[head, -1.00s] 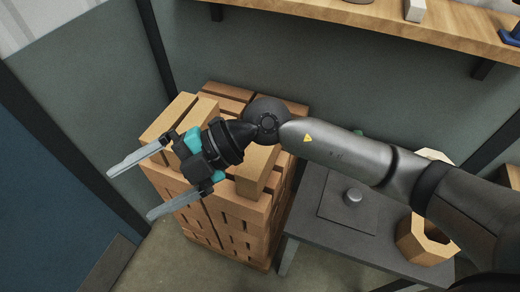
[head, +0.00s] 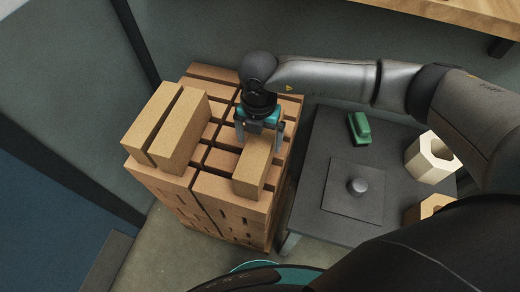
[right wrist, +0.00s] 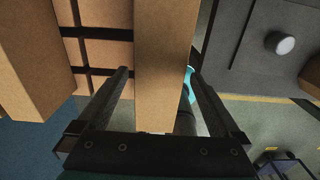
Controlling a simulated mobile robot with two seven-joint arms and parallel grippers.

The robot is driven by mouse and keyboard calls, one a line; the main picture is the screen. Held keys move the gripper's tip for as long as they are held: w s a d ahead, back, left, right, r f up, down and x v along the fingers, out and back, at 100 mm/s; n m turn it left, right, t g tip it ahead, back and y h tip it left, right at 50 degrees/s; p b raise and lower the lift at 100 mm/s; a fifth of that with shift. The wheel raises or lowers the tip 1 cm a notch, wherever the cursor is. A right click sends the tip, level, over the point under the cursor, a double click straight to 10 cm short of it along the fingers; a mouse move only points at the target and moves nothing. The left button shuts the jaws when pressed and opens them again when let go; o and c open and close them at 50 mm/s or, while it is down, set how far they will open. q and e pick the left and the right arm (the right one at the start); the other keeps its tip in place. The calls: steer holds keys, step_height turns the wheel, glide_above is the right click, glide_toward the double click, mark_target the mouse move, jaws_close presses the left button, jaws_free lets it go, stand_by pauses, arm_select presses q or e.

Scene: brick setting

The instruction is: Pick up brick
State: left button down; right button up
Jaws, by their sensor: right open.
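A tan brick (head: 253,169) lies on top of the brick stack near its right edge. My right gripper (head: 260,146) points down over the far part of this brick, its fingers apart. In the right wrist view, the brick (right wrist: 163,75) lies between the two open fingers (right wrist: 160,88), with a gap on both sides. I cannot tell how deep the fingertips reach. Two more loose tan bricks, the left one (head: 152,126) and the right one (head: 181,130), stand side by side on the stack's left part. My left gripper is not in view.
The stack of orange-brown bricks (head: 222,191) stands against the wall. A dark table (head: 310,200) to its right holds a plate with a knob (head: 357,187), a green tool (head: 358,128) and pale hollow blocks (head: 431,157). A wooden shelf (head: 470,14) runs above.

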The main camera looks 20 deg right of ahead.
step_height(320, 180, down, 3)
steer(key=shift+r, duration=0.15)
steer(key=shift+w+d+f+b, duration=0.15)
steer(key=shift+w+f+b, duration=0.05)
steer(key=shift+f, duration=1.1)
steer(key=shift+w+d+f+b, duration=0.1)
steer(key=shift+w+f+b, duration=0.1)
steer(key=shift+f, duration=1.1)
steer(key=shift+c, duration=0.2)
jaws_close()
steer(key=shift+w+r, duration=0.15)
steer(key=shift+r, duration=0.05)
